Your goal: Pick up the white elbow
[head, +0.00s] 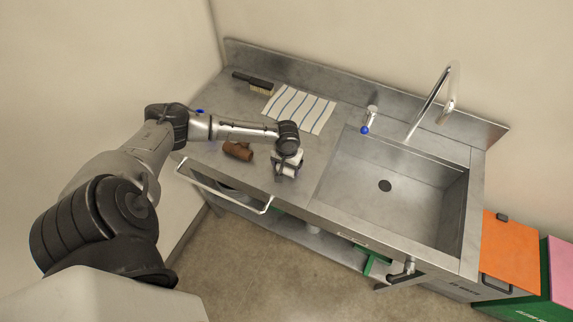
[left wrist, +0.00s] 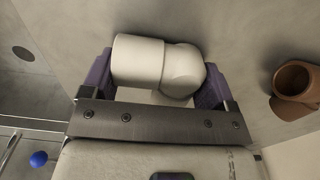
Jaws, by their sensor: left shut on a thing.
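The white elbow (left wrist: 150,65) lies between the two purple-padded fingers of my left gripper (left wrist: 155,85) in the left wrist view. The fingers are shut on it, one at each end. In the head view the left gripper (head: 287,170) is over the counter, left of the sink, and the elbow (head: 292,158) is mostly hidden under the wrist. I cannot tell whether the elbow touches the counter. My right gripper is not in view.
A brown pipe fitting (head: 238,150) lies on the counter left of the gripper. A striped cloth (head: 300,108) and a brush (head: 253,83) lie behind. The sink (head: 395,190) with its tap (head: 430,100) is to the right. A white rail (head: 225,190) runs along the front edge.

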